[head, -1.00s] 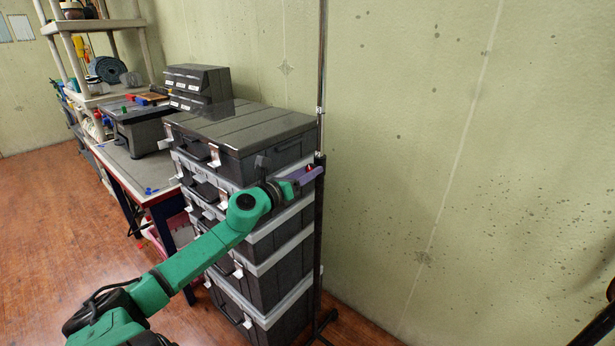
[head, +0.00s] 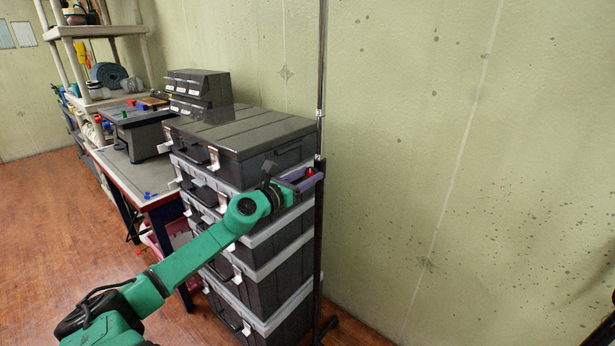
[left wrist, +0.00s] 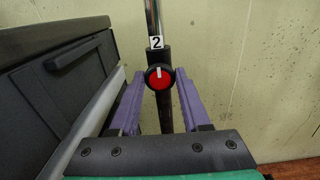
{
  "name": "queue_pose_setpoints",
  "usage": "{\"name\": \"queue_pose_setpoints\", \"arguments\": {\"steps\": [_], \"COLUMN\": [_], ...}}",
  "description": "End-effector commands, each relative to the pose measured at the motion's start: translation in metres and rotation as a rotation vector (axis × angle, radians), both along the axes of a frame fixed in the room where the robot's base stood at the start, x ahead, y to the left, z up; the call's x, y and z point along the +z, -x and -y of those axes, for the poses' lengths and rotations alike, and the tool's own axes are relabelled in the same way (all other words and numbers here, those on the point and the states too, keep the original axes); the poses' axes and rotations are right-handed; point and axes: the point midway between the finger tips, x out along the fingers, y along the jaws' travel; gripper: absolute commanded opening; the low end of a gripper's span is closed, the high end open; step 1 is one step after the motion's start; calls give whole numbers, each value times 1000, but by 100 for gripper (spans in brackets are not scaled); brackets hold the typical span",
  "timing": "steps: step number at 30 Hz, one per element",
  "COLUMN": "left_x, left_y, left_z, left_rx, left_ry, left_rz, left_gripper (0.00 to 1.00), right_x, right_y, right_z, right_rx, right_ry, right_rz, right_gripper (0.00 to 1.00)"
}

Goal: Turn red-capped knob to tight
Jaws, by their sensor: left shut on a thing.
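A red-capped knob (left wrist: 159,79) with a black rim and a white pointer line sits on a dark upright pole. The pointer line stands upright, toward the white label "2" (left wrist: 156,42) just above. In the head view the red cap (head: 310,172) is small, at the pole. My left gripper (head: 308,177) reaches the pole from the left, with its purple fingers on both sides of the knob. In the left wrist view the fingers (left wrist: 160,80) flank the knob left and right, shut on it.
Stacked dark cases (head: 240,140) stand close left of the pole, right beside my left forearm. A workbench (head: 135,172) and shelf (head: 92,32) are farther left. A bare stained wall (head: 450,150) is behind. The wood floor (head: 45,220) is open at left.

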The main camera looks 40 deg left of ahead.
Motion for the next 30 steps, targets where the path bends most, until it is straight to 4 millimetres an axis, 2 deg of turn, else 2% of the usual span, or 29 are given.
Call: {"name": "queue_pose_setpoints", "arguments": {"steps": [2, 3, 4, 5, 14, 20, 23, 30], "left_x": [-1, -1, -1, -1, 0, -2, -2, -4], "left_y": [0, 0, 0, 0, 0, 16, 32, 103], "left_z": [0, 0, 0, 0, 0, 1, 1, 1], "left_rx": [-1, -1, -1, -1, 0, -2, 0, 4], "left_ry": [-2, -2, -2, -1, 0, 4, 0, 6], "left_rz": [-2, -2, -2, -2, -1, -3, -6, -3], "left_gripper": [0, 62, 74, 77, 77, 77, 77, 77], "right_x": [0, 0, 0, 0, 0, 1, 3, -1], "right_y": [0, 0, 0, 0, 0, 0, 0, 0], "right_z": [0, 0, 0, 0, 0, 0, 0, 0], "right_rx": [0, 0, 0, 0, 0, 0, 0, 0], "right_ry": [0, 0, 0, 0, 0, 0, 0, 0], "right_rz": [0, 0, 0, 0, 0, 0, 0, 0], "right_gripper": [57, 57, 57, 57, 57, 57, 57, 57]}}
